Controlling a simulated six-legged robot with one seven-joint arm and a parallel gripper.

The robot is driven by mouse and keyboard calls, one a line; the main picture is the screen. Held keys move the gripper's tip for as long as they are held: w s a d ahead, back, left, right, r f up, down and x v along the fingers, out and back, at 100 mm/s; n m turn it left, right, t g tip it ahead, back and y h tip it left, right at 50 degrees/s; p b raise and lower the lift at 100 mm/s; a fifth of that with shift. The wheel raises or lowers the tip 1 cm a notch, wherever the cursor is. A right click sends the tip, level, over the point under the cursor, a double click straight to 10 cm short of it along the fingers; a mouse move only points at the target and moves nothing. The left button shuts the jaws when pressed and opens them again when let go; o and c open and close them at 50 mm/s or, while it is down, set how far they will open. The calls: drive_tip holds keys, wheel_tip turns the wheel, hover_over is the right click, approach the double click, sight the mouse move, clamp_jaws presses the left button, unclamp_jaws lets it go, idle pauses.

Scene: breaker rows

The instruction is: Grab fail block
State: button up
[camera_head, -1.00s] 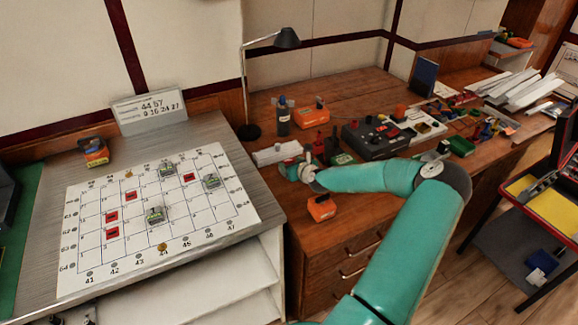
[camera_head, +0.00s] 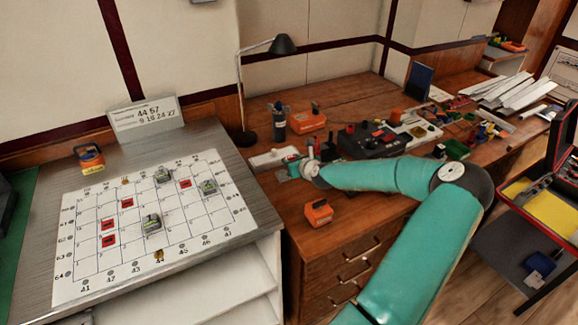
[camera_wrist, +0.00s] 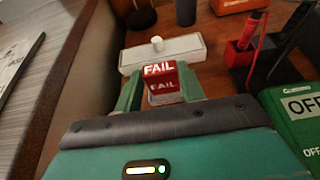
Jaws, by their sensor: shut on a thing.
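The red fail block (camera_wrist: 161,83), with white "FAIL" lettering on two faces, sits between the two green fingers of my gripper (camera_wrist: 160,93) in the wrist view. The fingers touch its sides and are shut on it. Just beyond it is a white box with a round knob (camera_wrist: 180,50). In the head view, my gripper (camera_head: 292,167) is at the left part of the wooden desk, and the fail block is too small to make out there. I cannot tell whether the block is lifted clear of the desk.
A green "OFF" block (camera_wrist: 295,115) lies close on the right in the wrist view, with a dark holder (camera_wrist: 250,60) beyond it. In the head view, an orange block (camera_head: 318,213) sits near the desk's front edge. A gridded board (camera_head: 100,270) slopes at the left.

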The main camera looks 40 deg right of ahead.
drive_tip(key=s+r, duration=0.7)
drive_tip(key=s, duration=0.5)
drive_tip(key=shift+a+r, duration=0.25)
